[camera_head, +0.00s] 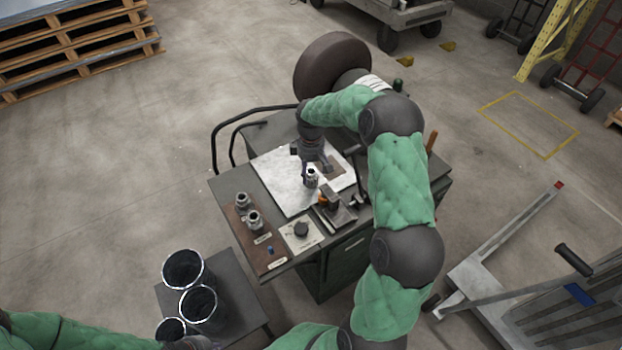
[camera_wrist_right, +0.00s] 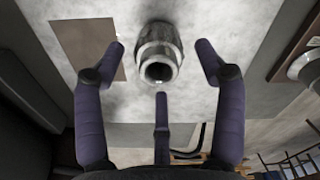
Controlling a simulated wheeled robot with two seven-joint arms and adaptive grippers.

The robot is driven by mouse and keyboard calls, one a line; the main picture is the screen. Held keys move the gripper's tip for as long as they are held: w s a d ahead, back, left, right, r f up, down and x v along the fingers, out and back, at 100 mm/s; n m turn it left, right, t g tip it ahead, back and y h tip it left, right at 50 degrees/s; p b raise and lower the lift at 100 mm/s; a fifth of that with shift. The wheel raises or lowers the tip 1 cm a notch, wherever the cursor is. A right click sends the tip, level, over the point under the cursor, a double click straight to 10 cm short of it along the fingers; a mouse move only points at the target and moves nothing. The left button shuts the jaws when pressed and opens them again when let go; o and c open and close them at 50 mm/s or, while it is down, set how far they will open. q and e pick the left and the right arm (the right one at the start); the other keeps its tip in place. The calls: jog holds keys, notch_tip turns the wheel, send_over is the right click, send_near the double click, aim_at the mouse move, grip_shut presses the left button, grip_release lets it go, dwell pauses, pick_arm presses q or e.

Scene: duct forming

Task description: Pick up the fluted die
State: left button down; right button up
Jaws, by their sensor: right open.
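A metal die (camera_head: 311,177) stands on the white sheet on the cart. In the right wrist view the die (camera_wrist_right: 160,50) is a grey, stepped ring with a dark round hole; I cannot clearly make out fluting. My right gripper (camera_head: 312,171) is right above and around it, pointing down. In the right wrist view its purple fingers (camera_wrist_right: 161,52) are spread, with the die between the upper two and apart from them. Two more metal dies, one (camera_head: 242,199) and another (camera_head: 254,219), stand on the brown board at the left. My left arm shows at the bottom left, its fingers out of view.
A clamp-like tool (camera_head: 333,200) and a pale plate with a dark round knob (camera_head: 301,230) lie right and front of the die. The white sheet (camera_head: 276,170) is mostly clear. Several dark tubes (camera_head: 199,302) stand on a low table at the front left.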

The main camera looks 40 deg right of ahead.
aim_at(310, 175)
notch_tip(310, 175, down, 4)
jog(key=shift+w+r+b, duration=0.1)
jog(key=shift+r+b, duration=0.05)
jog(key=shift+b, duration=0.4)
grip_shut()
jog(key=shift+r, duration=0.1)
